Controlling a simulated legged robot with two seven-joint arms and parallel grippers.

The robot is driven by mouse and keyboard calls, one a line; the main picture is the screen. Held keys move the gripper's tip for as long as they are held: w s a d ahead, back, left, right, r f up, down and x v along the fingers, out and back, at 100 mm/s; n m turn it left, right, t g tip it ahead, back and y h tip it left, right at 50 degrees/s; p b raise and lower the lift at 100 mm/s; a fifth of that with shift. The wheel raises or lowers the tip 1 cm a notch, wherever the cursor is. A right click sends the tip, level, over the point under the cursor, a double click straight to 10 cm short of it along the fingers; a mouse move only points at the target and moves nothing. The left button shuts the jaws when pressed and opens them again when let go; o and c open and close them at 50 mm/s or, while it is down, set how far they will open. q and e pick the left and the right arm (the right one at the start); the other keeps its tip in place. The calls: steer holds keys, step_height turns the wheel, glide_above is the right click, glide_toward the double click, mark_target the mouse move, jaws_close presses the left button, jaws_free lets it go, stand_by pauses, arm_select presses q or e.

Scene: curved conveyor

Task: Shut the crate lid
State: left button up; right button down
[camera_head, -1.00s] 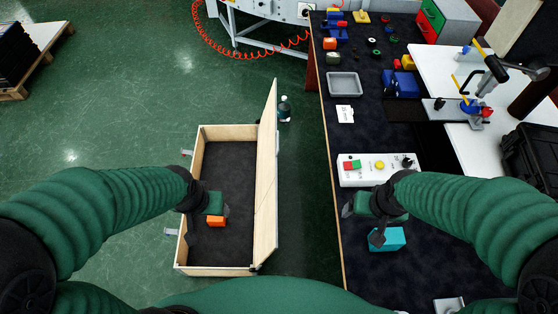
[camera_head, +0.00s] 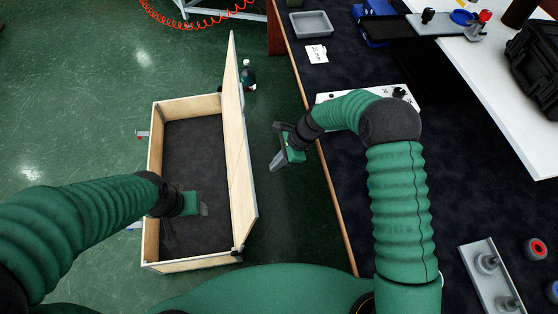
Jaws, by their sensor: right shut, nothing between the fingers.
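The wooden crate (camera_head: 156,180) stands on the floor at left centre, with a dark inside. Its lid (camera_head: 238,150) is open and stands near upright along the crate's right side. My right gripper (camera_head: 277,148) is shut and empty, right of the lid and apart from it, over the gap before the table. My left gripper (camera_head: 188,224) is over the crate's inside near its left wall, its fingers apart with nothing seen between them. The orange block seen in the crate earlier does not show now.
The dark worktable (camera_head: 340,190) has its edge right of my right gripper. It carries a grey tray (camera_head: 311,24), a white control box (camera_head: 408,94) and a metal fixture (camera_head: 490,275).

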steer(key=a+f, duration=0.2)
steer(key=a, duration=0.4)
steer(key=shift+s+f+b, duration=0.25)
steer(key=shift+f+b, duration=0.05)
steer(key=shift+b, duration=0.05)
steer(key=shift+d, duration=0.1)
